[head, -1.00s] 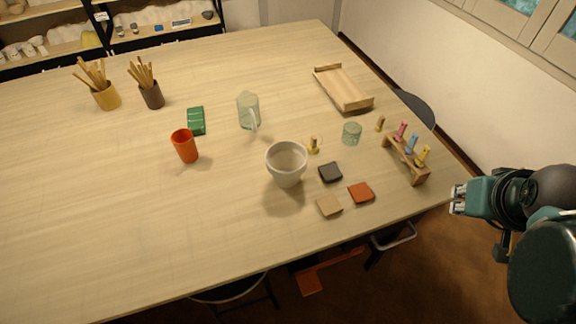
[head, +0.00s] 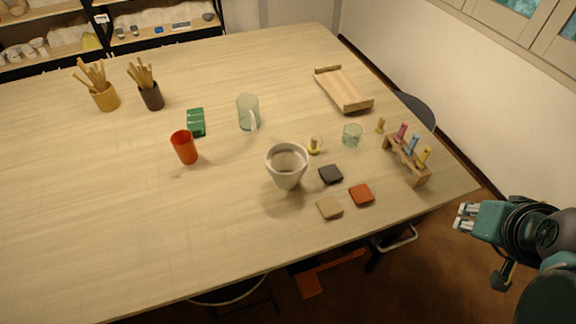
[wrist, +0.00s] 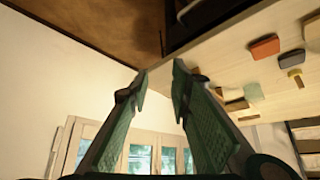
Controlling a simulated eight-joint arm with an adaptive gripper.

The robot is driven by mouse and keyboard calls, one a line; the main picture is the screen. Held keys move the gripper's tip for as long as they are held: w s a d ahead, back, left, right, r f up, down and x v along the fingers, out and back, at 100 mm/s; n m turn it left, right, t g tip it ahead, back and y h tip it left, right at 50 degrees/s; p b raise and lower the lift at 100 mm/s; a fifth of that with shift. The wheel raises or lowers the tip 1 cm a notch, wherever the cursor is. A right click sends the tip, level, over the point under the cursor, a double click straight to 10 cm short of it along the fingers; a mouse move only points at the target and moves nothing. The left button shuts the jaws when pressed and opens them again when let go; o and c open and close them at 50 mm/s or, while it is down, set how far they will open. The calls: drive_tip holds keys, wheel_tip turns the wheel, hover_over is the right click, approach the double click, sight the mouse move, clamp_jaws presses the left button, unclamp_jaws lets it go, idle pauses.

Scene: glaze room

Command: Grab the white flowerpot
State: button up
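The white flowerpot (head: 287,178) stands upright on the wooden table (head: 120,220), near the middle of its front half, open at the top. My gripper (head: 463,217) is off the table's right front corner, well to the right of the flowerpot. In the wrist view my gripper (wrist: 161,72) has its two fingers spread apart with nothing between them. The flowerpot cannot be made out in the wrist view.
Black (head: 331,174), red (head: 361,194) and tan (head: 329,207) tiles lie right of the flowerpot. A small brass-coloured piece (head: 314,146), a glass pitcher (head: 248,112), a glass tumbler (head: 352,134) and a wooden rack (head: 407,160) stand around it. An orange cup (head: 184,147) is left.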

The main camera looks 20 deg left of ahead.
drive_tip(key=shift+o, duration=0.7)
drive_tip(key=o, duration=2)
drive_tip(key=shift+o, duration=0.2)
